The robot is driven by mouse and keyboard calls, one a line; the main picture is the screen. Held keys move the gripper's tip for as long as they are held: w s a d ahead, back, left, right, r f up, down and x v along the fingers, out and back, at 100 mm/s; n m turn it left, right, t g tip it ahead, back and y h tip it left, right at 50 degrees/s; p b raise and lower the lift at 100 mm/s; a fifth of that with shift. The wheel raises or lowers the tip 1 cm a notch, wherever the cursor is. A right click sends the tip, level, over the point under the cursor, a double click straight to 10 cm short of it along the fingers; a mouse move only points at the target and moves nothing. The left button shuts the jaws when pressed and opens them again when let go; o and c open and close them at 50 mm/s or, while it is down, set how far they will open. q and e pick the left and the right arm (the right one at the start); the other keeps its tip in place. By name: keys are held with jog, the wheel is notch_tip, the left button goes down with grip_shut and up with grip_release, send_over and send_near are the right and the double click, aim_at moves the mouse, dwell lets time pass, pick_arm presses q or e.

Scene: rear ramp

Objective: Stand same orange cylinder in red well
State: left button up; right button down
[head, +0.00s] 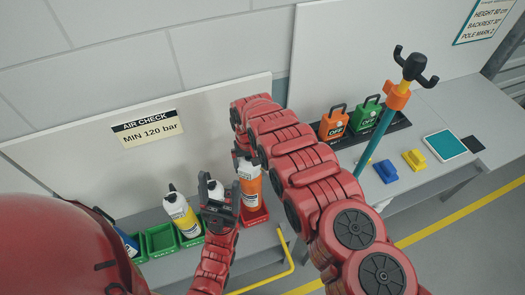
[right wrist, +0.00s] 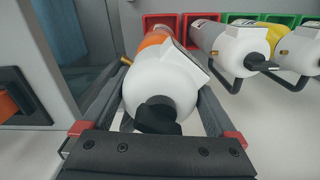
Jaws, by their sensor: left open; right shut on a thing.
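The orange cylinder (head: 250,187), with a white top and a black valve, is upright in the head view. My right gripper (right wrist: 160,92) is shut on it, with one finger on each side of its white upper part. In the head view the right arm covers its top. The red well (head: 258,217) is directly under the cylinder's lower end, and its rim also shows in the right wrist view (right wrist: 153,20). I cannot tell whether the base touches the well's floor. My left gripper (head: 219,186) is open, left of the orange cylinder.
A white cylinder (right wrist: 212,40) stands beside the orange one, partly hidden by my left gripper in the head view. A yellow cylinder (head: 181,214), a green well (head: 160,240) and a blue cylinder (head: 129,243) are farther left. A pole (head: 378,138) stands on the right table.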

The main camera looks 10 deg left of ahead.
jog(key=shift+a, duration=0.15)
jog(key=shift+s+f+b, duration=0.25)
jog(key=shift+f+b, duration=0.05)
jog(key=shift+f, duration=0.1)
notch_tip(320, 180, down, 2)
jog(key=shift+w+b, duration=0.1)
jog(key=shift+b, duration=0.45)
jog(key=shift+f+b, duration=2.05)
jog(key=shift+f, duration=0.6)
jog(key=shift+f+b, duration=0.5)
jog(key=shift+f, duration=0.05)
grip_release()
jog(key=shift+s, duration=0.2)
jog(key=shift+r, duration=0.1)
